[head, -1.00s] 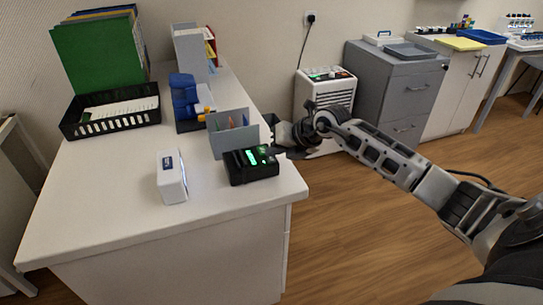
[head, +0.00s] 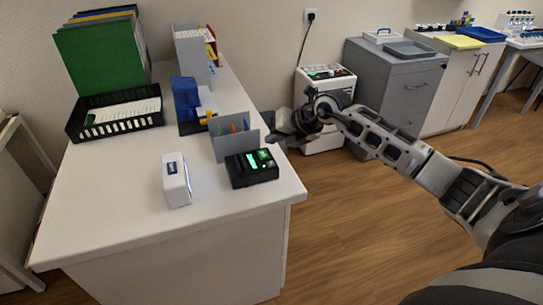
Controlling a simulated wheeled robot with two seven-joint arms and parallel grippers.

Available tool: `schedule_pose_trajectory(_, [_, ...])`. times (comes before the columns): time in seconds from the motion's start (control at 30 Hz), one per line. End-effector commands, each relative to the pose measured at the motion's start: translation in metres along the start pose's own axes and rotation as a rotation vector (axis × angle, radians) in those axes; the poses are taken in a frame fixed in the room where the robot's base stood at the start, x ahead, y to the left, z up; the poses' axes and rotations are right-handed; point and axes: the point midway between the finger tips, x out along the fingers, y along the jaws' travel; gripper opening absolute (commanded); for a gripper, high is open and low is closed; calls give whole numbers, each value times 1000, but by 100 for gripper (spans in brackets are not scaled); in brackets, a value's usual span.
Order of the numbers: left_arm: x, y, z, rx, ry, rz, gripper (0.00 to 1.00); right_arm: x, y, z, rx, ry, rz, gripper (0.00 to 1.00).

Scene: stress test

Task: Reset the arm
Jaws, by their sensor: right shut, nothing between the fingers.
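My right arm comes in from the lower right of the head view. Its gripper (head: 278,132) is shut and empty, at the right edge of the white desk, close to the grey divider and just behind a black device. Whether the gripper touches either of them cannot be told. My left gripper is not in view.
The white desk (head: 110,210) bears a black device (head: 252,170) with green lights, a white box (head: 177,180), a grey divider (head: 236,142), a blue holder (head: 187,100) and a black tray (head: 112,117). A white appliance (head: 325,80) and grey cabinet (head: 400,85) stand behind my arm. Floor at right is clear.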

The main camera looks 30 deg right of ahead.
Motion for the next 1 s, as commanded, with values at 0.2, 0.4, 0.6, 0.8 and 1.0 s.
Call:
schedule_pose_trajectory(0.2, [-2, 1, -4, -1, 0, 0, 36, -4, 3, 3, 0, 0, 0, 0])
schedule_pose_trajectory(0.4, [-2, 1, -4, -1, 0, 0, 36, -4, 3, 3, 0, 0, 0, 0])
schedule_pose_trajectory(0.6, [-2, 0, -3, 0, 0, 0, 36, -2, 6, -1, 6, 6, 15, 0])
schedule_pose_trajectory(0.8, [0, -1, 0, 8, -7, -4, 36, 19, 58, -65, 143, 82, 289, 0])
schedule_pose_trajectory(1.0, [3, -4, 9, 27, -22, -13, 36, 9, 131, -146, 719, 104, 751, 0])
